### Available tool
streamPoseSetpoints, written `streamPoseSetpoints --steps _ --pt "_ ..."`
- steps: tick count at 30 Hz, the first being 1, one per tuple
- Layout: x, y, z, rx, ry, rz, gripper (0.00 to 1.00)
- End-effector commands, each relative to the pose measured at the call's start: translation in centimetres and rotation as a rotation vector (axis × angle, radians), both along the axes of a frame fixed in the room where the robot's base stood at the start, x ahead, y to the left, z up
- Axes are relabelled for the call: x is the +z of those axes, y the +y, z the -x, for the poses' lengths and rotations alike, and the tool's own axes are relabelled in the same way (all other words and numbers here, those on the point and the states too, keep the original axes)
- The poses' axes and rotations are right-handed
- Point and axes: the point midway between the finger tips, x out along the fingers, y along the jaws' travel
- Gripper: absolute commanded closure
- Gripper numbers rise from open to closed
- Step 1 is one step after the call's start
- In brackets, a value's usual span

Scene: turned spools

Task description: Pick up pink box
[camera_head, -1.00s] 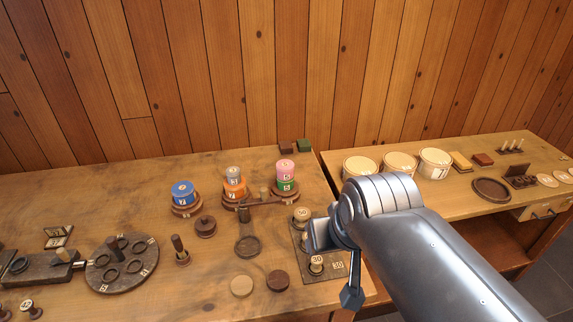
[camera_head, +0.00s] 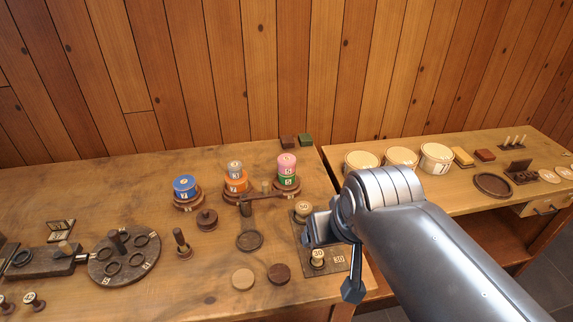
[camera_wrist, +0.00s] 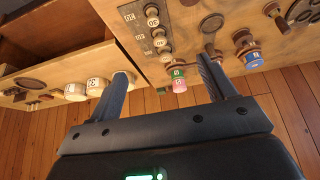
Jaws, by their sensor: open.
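A pink round box (camera_head: 287,160) sits on top of a green round piece (camera_head: 287,180), stacked on the right end of a dark stand. It also shows in the wrist view, where the pink box (camera_wrist: 179,87) appears below the green piece (camera_wrist: 178,73). My gripper (camera_wrist: 163,70) is open and empty, its two fingers spread, with the pink box visible between them but farther off. In the head view my arm is to the right and in front of the stack, and my fingers are mostly hidden.
Orange and grey pieces (camera_head: 235,178) stack beside the green and pink ones on the stand. A blue piece (camera_head: 184,186) stands farther left. A dark board (camera_head: 341,259) with numbered pegs lies near my arm. Cream tubs (camera_head: 401,158) stand on the right-hand table.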

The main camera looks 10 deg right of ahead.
Motion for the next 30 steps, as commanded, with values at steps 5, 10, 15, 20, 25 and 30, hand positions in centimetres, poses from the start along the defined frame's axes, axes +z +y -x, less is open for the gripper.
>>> streamPoseSetpoints --steps 5,10,15,20,25,30 --pt "0.2 0.0 -0.3 0.001 0.003 0.002 0.24" --pt "1.6 0.1 -2.8 0.012 0.032 0.014 0.24" --pt "3.6 0.2 -7.5 0.034 0.081 0.034 0.24" --pt "4.7 0.4 -12.3 0.057 0.128 0.048 0.24" --pt "5.1 0.6 -17.6 0.085 0.176 0.058 0.24" --pt "4.5 0.7 -23.0 0.111 0.223 0.062 0.24"
